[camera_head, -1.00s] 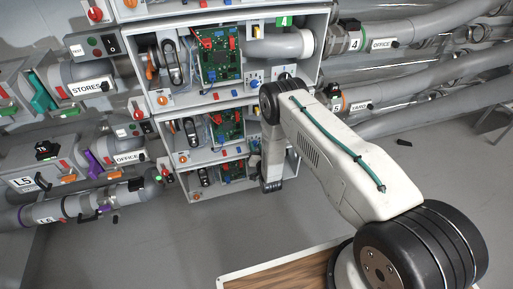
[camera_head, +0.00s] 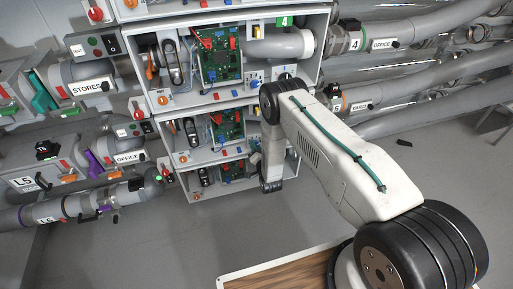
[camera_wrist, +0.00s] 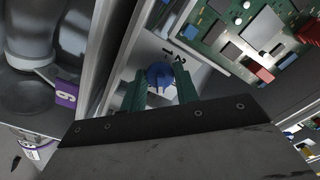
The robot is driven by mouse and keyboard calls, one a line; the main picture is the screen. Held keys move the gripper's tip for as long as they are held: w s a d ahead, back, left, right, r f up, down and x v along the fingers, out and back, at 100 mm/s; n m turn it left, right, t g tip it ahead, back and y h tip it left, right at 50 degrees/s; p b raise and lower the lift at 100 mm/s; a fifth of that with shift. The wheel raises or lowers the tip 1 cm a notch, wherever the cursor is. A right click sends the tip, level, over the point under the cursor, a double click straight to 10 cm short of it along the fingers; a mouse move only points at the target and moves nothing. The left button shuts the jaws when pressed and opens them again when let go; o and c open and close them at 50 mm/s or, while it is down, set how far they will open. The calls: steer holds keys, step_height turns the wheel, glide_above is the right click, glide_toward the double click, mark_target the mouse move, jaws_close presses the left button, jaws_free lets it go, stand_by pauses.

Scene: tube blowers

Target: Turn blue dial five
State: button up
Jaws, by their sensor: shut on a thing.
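In the wrist view a blue dial (camera_wrist: 159,76) sits on a pale panel, with the marks 1 and 2 printed just above it. My gripper (camera_wrist: 158,88) has its two green fingers on either side of the dial and is shut on it. The dial's pointer is too small to read. In the head view my arm reaches to the right side of the cabinet stack, and my gripper and this dial are hidden behind the arm.
A green circuit board (camera_wrist: 247,40) lies up and right of the dial. In the head view, pipes (camera_head: 440,60) run along the right, and the floor (camera_head: 180,245) below is clear.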

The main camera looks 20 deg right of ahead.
steer(key=o, duration=1)
steer(key=shift+s, duration=0.1)
steer(key=s, duration=0.7)
steer(key=shift+s, duration=0.35)
steer(key=shift+f, duration=0.1)
